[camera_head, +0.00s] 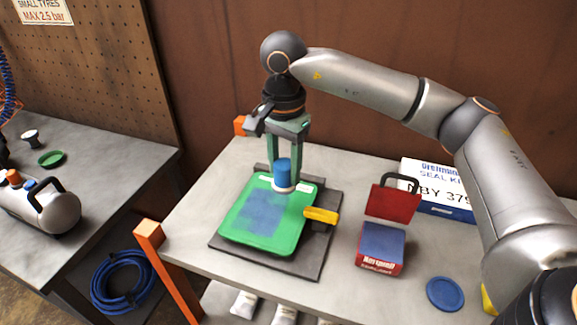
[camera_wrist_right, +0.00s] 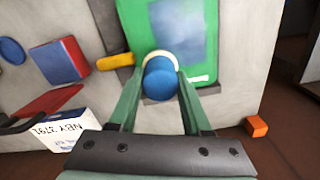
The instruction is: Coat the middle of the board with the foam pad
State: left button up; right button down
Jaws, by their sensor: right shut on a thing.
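The green board (camera_head: 240,238) lies on a dark base plate (camera_head: 218,243) on the grey bench, with a blue coated patch (camera_head: 259,213) over its middle. My right gripper (camera_head: 286,180) is shut on the foam pad (camera_head: 283,172), which has a blue handle and a pale lower part. My left gripper is out of view.
A yellow clamp handle (camera_head: 321,215) stands at the board's right edge. The bench's front left is clear.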

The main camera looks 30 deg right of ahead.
jog(key=shift+r+p, duration=0.55)
jog(key=shift+r, duration=0.6)
jog(key=shift+a, duration=0.1)
